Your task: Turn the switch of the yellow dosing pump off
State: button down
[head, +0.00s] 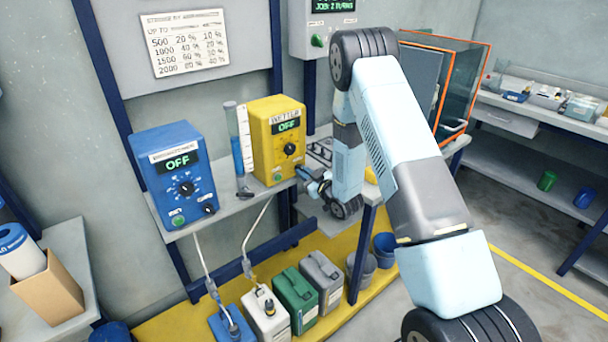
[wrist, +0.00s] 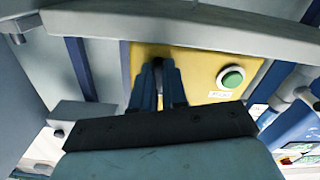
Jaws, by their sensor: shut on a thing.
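The yellow dosing pump (head: 262,150) stands on the wall shelf in the head view, and its display (head: 286,126) reads OFF. A black dial (head: 290,149) sits below the display. My gripper (head: 301,172) is at the lower right of the pump's front. In the wrist view the yellow front (wrist: 205,62) fills the middle, with a green button (wrist: 231,77) to the right of the fingers. My gripper (wrist: 159,72) is shut on the small dark switch (wrist: 158,62) there. The fingers hide most of the switch, so its angle cannot be told.
A blue pump (head: 160,170), also reading OFF, stands left on the same shelf. A clear cylinder with blue liquid (head: 237,150) stands between the pumps. Several canisters (head: 295,293) stand below on yellow flooring. An orange-edged enclosure (head: 460,85) is at the right.

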jog(key=shift+d+f+n, duration=0.1)
jog(key=shift+n, duration=1.6)
jog(key=c, duration=1.2)
grip_release()
jog(key=shift+o, duration=0.2)
jog(key=v, duration=1.3)
jog(key=shift+s+d, duration=0.25)
jog(key=shift+s, duration=0.05)
jog(key=shift+w, duration=0.1)
